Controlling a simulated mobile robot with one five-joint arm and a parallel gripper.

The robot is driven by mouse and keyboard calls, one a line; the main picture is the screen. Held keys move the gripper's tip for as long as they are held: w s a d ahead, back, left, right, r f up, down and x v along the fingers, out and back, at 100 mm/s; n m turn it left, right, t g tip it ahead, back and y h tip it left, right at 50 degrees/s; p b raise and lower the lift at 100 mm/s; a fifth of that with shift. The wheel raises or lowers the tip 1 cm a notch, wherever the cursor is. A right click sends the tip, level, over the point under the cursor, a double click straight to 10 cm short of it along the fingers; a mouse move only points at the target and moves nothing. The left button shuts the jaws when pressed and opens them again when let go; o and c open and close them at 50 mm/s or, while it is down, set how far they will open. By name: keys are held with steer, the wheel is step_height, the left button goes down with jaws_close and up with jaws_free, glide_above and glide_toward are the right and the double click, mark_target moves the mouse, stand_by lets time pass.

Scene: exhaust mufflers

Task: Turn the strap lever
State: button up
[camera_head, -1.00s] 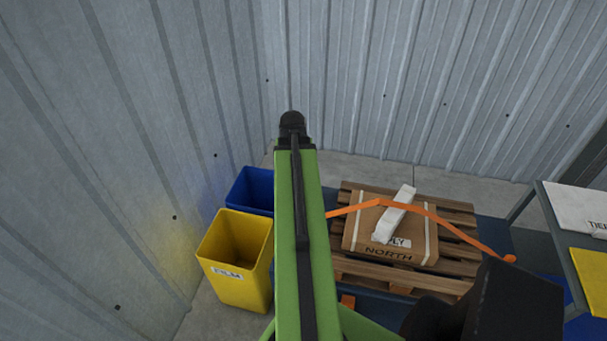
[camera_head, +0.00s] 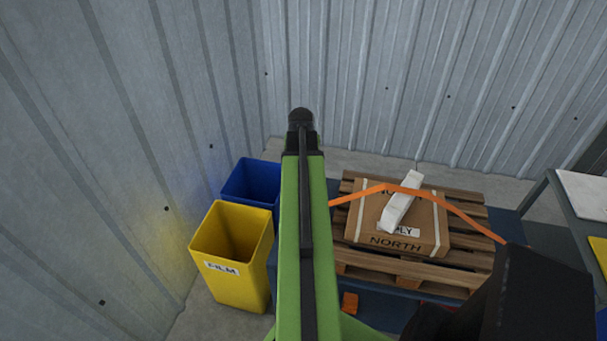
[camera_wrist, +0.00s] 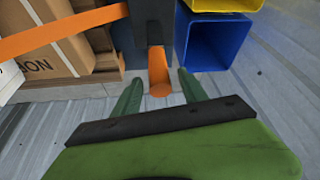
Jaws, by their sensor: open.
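An orange strap (camera_head: 345,197) runs over a cardboard box marked NORTH (camera_head: 383,238); its right end is hidden behind a dark part in front. The strap also shows in the wrist view (camera_wrist: 62,33). An orange lever (camera_wrist: 158,75) points toward the camera in the wrist view, in front of a dark upright surface. My gripper (camera_wrist: 160,88) is open, with one green finger on each side of the lever's near end. I cannot tell whether either finger touches it. In the head view the gripper is hidden.
The box stands on a wooden pallet (camera_head: 468,262). A yellow FILM bin (camera_head: 222,278) and a blue bin (camera_head: 238,182) stand left of my green arm. A dark-framed table (camera_head: 566,222) is at the right. Corrugated metal walls (camera_head: 440,80) close the back and left.

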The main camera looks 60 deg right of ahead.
steer(key=b+x, duration=0.3)
steer(key=x, duration=0.2)
steer(key=shift+f, duration=0.15)
jaws_close()
stand_by(1.0)
